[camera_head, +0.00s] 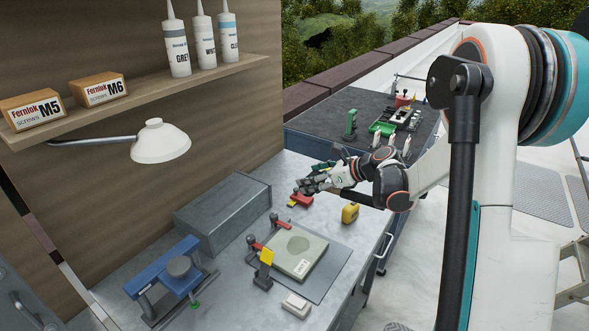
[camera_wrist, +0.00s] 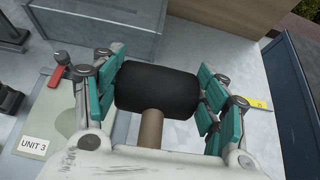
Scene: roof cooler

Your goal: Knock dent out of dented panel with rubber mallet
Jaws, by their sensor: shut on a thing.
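The dented panel (camera_head: 300,246) is a pale beige plate with a darker round patch and a label, lying on a grey mat (camera_head: 333,262) on the bench. In the wrist view the panel (camera_wrist: 57,112) shows at the left, with its "UNIT 3" label. My gripper (camera_head: 312,186) is beyond the panel, above the far part of the bench. In the wrist view its teal pads (camera_wrist: 158,92) are shut on the rubber mallet (camera_wrist: 157,90) at its black head. The brown handle runs back toward my palm and its end is hidden. The mallet is apart from the panel.
A grey metal box (camera_head: 222,205), a blue stand (camera_head: 160,270) and a lamp (camera_head: 160,140) are at the left. A yellow object (camera_head: 350,213) lies right of the panel.

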